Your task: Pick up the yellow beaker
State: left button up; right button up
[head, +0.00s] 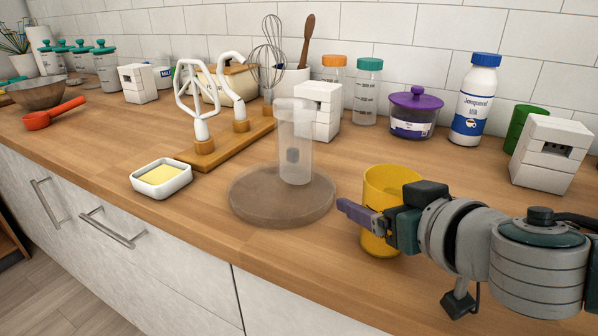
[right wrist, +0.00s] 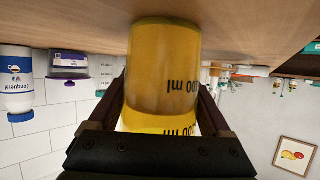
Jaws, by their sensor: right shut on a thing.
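The yellow beaker (head: 388,184) stands upright on the wooden counter near its front edge, right of the round brown board. My right gripper (head: 362,214) comes in from the right and is shut on the beaker, with one finger showing across its front. In the right wrist view the beaker (right wrist: 163,70) appears upside down between the two fingers, with "100 ml" printed on it. Its base appears to be at the counter; I cannot tell whether there is a gap. My left gripper is not in view.
A clear cylinder (head: 295,140) stands on the round brown board (head: 255,205) left of the beaker. A butter dish (head: 161,178) is further left. A white bottle (head: 474,105), purple-lidded jar (head: 414,112) and white block stack (head: 549,152) stand behind. Counter just behind the beaker is clear.

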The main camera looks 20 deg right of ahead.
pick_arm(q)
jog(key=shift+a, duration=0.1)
pick_arm(e)
jog(key=c, duration=0.5)
jog(key=shift+o, duration=0.2)
jog(key=shift+r, duration=0.2)
